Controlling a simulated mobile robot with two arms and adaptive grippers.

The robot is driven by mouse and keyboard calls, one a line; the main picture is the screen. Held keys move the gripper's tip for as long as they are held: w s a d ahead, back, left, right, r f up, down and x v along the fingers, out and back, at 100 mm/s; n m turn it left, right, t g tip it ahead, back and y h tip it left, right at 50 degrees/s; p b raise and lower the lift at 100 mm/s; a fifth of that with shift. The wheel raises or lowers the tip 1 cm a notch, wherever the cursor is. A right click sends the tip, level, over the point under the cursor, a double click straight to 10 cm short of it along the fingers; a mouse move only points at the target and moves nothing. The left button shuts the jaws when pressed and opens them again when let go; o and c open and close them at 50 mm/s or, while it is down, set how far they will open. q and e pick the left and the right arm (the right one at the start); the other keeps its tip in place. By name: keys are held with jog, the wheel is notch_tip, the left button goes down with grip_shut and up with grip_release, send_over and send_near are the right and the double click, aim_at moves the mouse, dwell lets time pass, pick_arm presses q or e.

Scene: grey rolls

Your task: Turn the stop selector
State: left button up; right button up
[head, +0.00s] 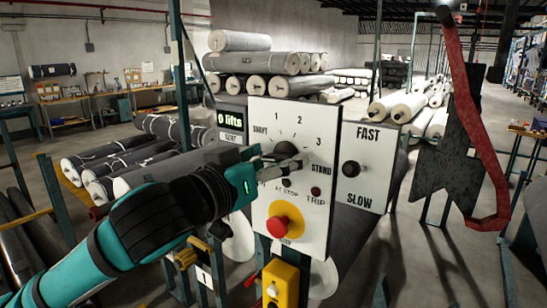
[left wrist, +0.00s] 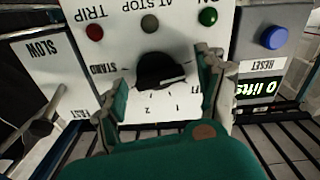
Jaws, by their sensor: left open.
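The stop selector is a black rotary knob (head: 287,148) on a white panel (head: 315,119), ringed by the marks SHIFT, 1, 2, 3 and STAND. In the left wrist view the panel is upside down and the knob (left wrist: 158,70) lies ahead between my fingers. A pale line on the knob points right there, toward a label partly hidden by a finger. My left gripper (head: 280,166) is open in front of the knob, its fingers (left wrist: 164,92) spread on either side. I cannot tell whether they touch it. My right gripper is not in view.
Below the knob are small lamps and a red stop button on a yellow base (head: 285,220). A FAST/SLOW panel (head: 366,165) stands to the right. A red bar (head: 466,120) hangs at right.

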pick_arm(q)
jog(key=c, duration=1.2)
jog(key=shift+o, duration=0.2)
jog(key=shift+m, duration=0.4)
jog(key=m+p, duration=0.1)
jog(key=m, duration=0.1)
jog(key=m+p, duration=0.1)
jog(key=m, duration=0.1)
jog(key=shift+r+m, duration=0.2)
jog(key=shift+m, duration=0.2)
jog(key=m+p, duration=0.2)
jog(key=m, duration=0.4)
jog(key=shift+s+r, duration=0.1)
jog(key=m+p, duration=0.2)
jog(key=m, duration=0.4)
jog(key=shift+d+m, duration=0.15)
jog(key=shift+m, duration=0.25)
jog(key=m+p, duration=0.1)
jog(key=m, duration=0.4)
jog(key=shift+s, duration=0.1)
jog(key=shift+d+m, duration=0.1)
jog(key=shift+m, duration=0.2)
